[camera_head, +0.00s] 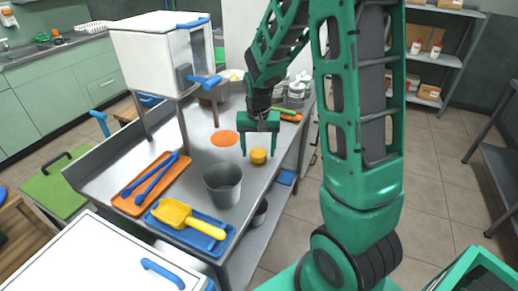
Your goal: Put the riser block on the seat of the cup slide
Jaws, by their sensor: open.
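My gripper (259,148) points down over the steel table, its two green fingers spread apart. A white machine (150,58) with blue handles stands on legs at the table's back left.
A grey metal bucket (222,184) stands in front of the block. An orange tray (136,196) with blue tongs and a blue tray (169,229) with a yellow scoop (180,217) lie at the left front.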

